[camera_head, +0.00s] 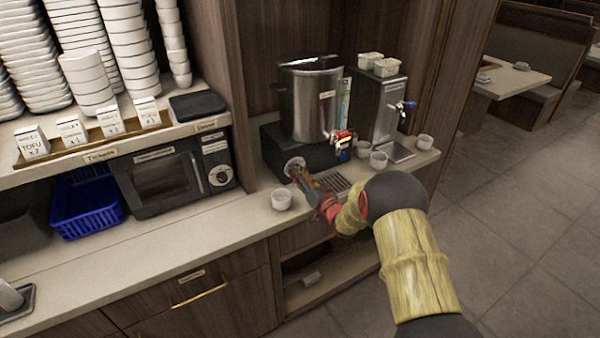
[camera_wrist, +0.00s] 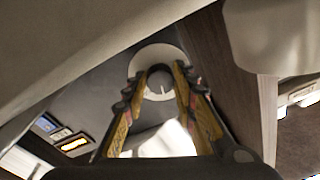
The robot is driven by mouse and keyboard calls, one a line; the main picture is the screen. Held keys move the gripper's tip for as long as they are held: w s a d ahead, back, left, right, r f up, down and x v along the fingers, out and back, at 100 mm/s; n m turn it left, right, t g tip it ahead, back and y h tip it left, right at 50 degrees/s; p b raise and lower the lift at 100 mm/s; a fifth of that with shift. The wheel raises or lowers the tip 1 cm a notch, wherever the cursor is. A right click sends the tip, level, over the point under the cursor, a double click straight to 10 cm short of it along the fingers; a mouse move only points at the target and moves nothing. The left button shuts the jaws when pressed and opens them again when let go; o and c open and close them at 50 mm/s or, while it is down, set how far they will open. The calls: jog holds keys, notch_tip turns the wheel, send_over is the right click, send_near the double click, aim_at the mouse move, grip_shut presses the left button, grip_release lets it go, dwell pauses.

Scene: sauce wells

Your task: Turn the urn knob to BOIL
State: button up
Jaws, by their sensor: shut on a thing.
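The steel urn (camera_head: 312,104) stands on a black base (camera_head: 322,157) on the counter. The urn knob sits on the base's front, on a round pale dial (camera_head: 293,163). In the wrist view the grey knob (camera_wrist: 160,80) shows in front of the dial (camera_wrist: 150,58), with a light mark at its lower right. My gripper (camera_head: 299,171) reaches the knob from the right. In the wrist view its two fingertips (camera_wrist: 160,88) are shut on the knob, one on each side. The dial's lettering, BOIL included, is too small to read.
A white cup (camera_head: 281,198) stands just left of my gripper. More cups (camera_head: 378,160) stand right of the urn, near a steel dispenser (camera_head: 378,105) with a blue-handled tap. A drip grate (camera_head: 336,183) lies close to my gripper. A black microwave (camera_head: 170,178) stands left.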

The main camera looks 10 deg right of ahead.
jog(key=m+p, duration=0.1)
jog(key=m, duration=0.4)
jog(key=shift+h, duration=0.3)
jog(key=shift+a+m+p, duration=0.1)
jog(key=shift+m+p, duration=0.4)
jog(key=shift+m, duration=2)
jog(key=shift+s+f, duration=0.1)
jog(key=o, duration=1)
jog(key=shift+o, duration=0.8)
jog(key=v, duration=1.1)
jog(key=shift+s, duration=0.45)
jog(key=shift+h, duration=0.4)
